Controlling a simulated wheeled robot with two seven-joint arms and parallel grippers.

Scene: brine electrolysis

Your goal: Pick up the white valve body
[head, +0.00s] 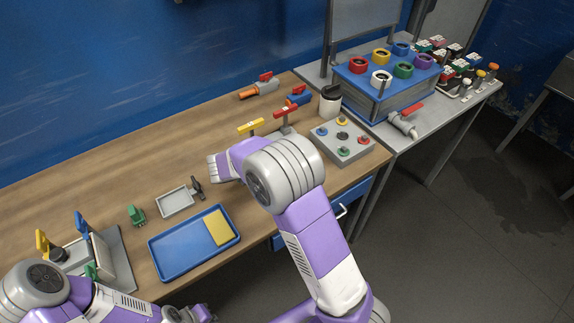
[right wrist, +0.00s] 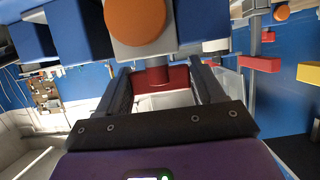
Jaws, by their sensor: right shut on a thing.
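In the right wrist view, my right gripper (right wrist: 163,84) is shut, with its dark fingers on either side of a dark red part (right wrist: 158,80). That part joins a pale grey-white valve body (right wrist: 158,45), which has a round orange end (right wrist: 136,18) close to the camera. In the head view my right forearm reaches over the wooden table, and its fingers and the held valve cannot be made out. My left gripper (head: 190,313) is at the bottom edge of the head view, low in front of the table, and its opening is unclear.
A yellow-handled valve (head: 250,127), a red-handled valve (head: 286,112) and other valves stand along the table's back. A blue tray (head: 180,262) with a yellow sponge (head: 218,227) lies in front. A button box (head: 342,143) stands right; a blue ring box (head: 382,90) is on the side table.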

